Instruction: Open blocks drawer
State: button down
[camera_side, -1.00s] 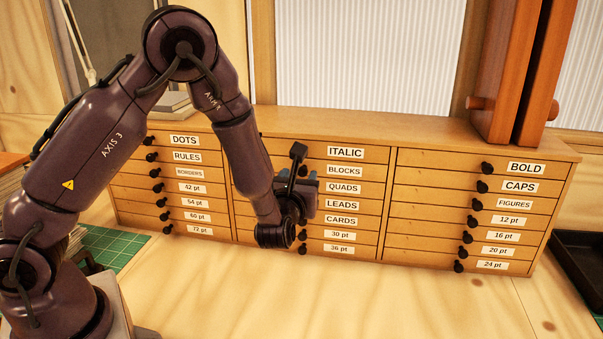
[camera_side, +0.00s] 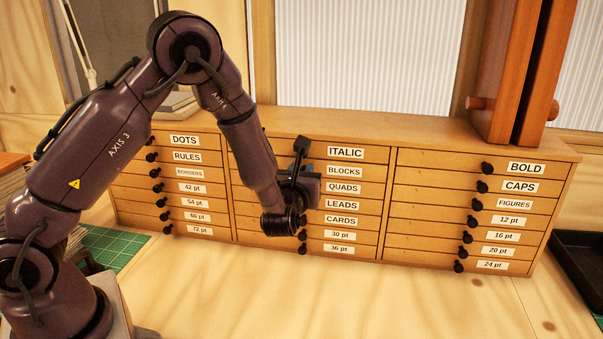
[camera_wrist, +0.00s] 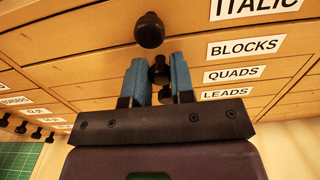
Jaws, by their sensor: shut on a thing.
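The wooden cabinet (camera_side: 420,158) has three columns of labelled drawers with round black knobs. The blocks drawer (camera_side: 376,174) is second from the top in the middle column, under the ITALIC drawer (camera_side: 376,155). It looks flush with its neighbours. My gripper (camera_side: 312,172) is at the left part of this column and hides the knobs there in the side view. In the wrist view, the blue fingers of my gripper (camera_wrist: 158,60) are on both sides of the blocks drawer knob (camera_wrist: 160,73), shut on it. The ITALIC knob (camera_wrist: 150,30) is just above the fingertips.
The QUADS drawer label (camera_side: 343,188) and lower drawers are below. Tall reddish-brown wooden boards (camera_side: 508,70) stand on the cabinet's right end. A green mat (camera_side: 115,248) lies at the left, and a black tray (camera_side: 585,262) at the right. The tabletop before the cabinet is clear.

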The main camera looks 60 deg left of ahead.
jog(key=v, duration=1.2)
jog(key=shift+s+d, duration=0.25)
jog(key=shift+d, duration=0.05)
jog(key=c, duration=1)
grip_release()
jog(key=v, duration=1.3)
